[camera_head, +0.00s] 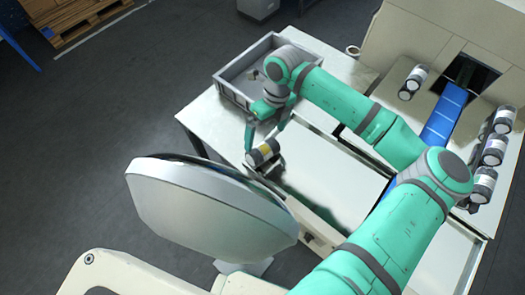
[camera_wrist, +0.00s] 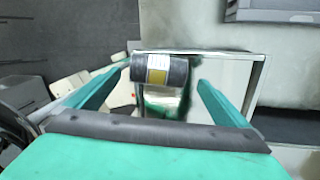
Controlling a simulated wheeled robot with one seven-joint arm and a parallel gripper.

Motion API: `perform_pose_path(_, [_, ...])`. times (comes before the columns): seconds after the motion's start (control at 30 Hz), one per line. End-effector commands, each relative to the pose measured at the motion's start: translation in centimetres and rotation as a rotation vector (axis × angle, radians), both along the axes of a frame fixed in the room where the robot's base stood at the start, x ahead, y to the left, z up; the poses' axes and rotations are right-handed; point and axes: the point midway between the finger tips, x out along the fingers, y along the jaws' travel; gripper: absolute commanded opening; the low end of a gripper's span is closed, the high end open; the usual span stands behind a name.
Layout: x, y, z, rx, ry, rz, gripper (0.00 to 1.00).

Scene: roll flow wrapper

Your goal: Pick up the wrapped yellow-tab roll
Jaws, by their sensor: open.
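The wrapped yellow-tab roll (camera_head: 264,153) is a dark cylinder with a white label and a yellow patch. It lies at the near left end of the light-topped machine bed, below my gripper (camera_head: 265,138). In the wrist view the roll (camera_wrist: 158,70) lies crosswise, ahead of my gripper (camera_wrist: 163,77). My gripper is open, with one finger towards each end of the roll. A gap shows between the roll and the right finger. I cannot tell whether the fingertips reach down beside the roll.
A grey crate (camera_head: 235,84) with small items stands on the table behind my gripper. Several similar rolls (camera_head: 493,150) lie at the right, and one (camera_head: 413,82) lies left of the blue chute (camera_head: 444,115). A large pale rounded panel (camera_head: 205,210) stands close in front.

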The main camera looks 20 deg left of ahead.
Motion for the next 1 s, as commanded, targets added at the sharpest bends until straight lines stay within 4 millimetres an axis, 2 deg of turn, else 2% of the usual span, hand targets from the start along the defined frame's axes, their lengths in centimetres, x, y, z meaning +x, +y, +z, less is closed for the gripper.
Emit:
perform_pose_path(0.1, [-0.2, 0.1, -1.0, 0.001, 0.002, 0.000, 1.00])
perform_pose_path(0.37, [-0.6, 0.2, -2.2, 0.004, 0.003, 0.000, 1.00])
perform_pose_path(0.7, [-1.5, 0.2, -5.6, 0.002, 0.002, -0.002, 1.00])
perform_pose_path(1.0, [-1.6, 0.2, -6.4, 0.001, 0.000, -0.002, 1.00])
